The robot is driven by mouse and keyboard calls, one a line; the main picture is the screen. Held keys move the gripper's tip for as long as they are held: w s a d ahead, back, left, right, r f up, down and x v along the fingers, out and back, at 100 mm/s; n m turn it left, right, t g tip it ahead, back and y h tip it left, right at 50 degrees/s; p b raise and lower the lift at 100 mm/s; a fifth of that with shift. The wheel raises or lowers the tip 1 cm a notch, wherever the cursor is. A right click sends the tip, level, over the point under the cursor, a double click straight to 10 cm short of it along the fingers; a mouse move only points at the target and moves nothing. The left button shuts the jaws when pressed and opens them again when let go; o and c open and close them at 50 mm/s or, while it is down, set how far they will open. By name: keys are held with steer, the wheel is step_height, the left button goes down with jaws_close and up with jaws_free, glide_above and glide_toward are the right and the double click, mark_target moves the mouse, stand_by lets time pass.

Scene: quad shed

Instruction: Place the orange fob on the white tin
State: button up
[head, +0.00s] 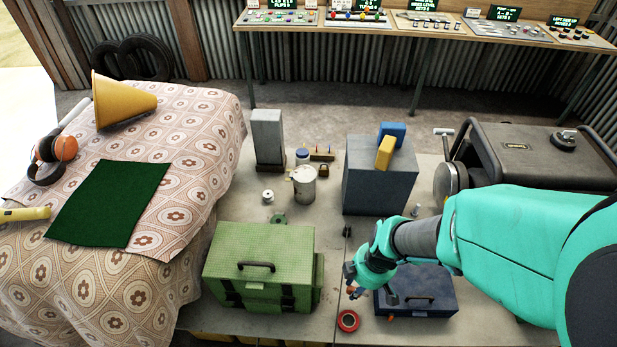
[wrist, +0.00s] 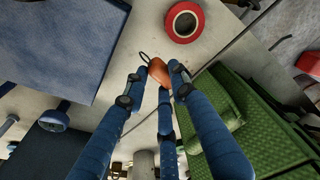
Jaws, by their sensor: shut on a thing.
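The orange fob (wrist: 158,72), with a dark ring, is between the fingertips of my gripper (wrist: 160,76) in the wrist view. My gripper is shut on it. In the head view my gripper (head: 353,284) is between the green toolbox and the dark blue box, and I cannot clearly make out the fob there. The white tin (head: 304,186) stands upright on the bench behind the green toolbox, well away from my gripper. A pale cylinder at the bottom of the wrist view (wrist: 143,162) looks like the tin.
A grey-blue block (head: 380,178) bears blue and yellow pieces. A red tape roll (head: 348,320) lies in front. A blue jar (head: 302,157) stands behind the tin, a white spool (head: 267,196) left.

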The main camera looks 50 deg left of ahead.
steer(key=w+a+r+m+p, duration=0.2)
steer(key=a+r+m+p, duration=0.1)
steer(key=a, duration=0.5)
steer(key=w+a+r+m+t+p, duration=0.1)
steer(key=w+a+r+m+p, duration=0.2)
steer(key=a, duration=0.6)
steer(key=w+a+r+m+p, duration=0.2)
steer(key=a+r+m+p, duration=0.2)
steer(key=a, duration=0.5)
step_height(320, 180, up, 2)
steer(key=p, duration=0.3)
steer(key=shift+w+r, duration=0.2)
steer(key=shift+w, duration=0.15)
steer(key=p, duration=0.2)
glide_above(306, 172)
steer(key=shift+s+d+f, duration=0.1)
steer(key=shift+d+f, duration=0.1)
steer(key=shift+f, duration=0.55)
steer(key=shift+f+p, duration=0.55)
steer(key=shift+f, duration=1.2)
steer(key=shift+f, duration=0.2)
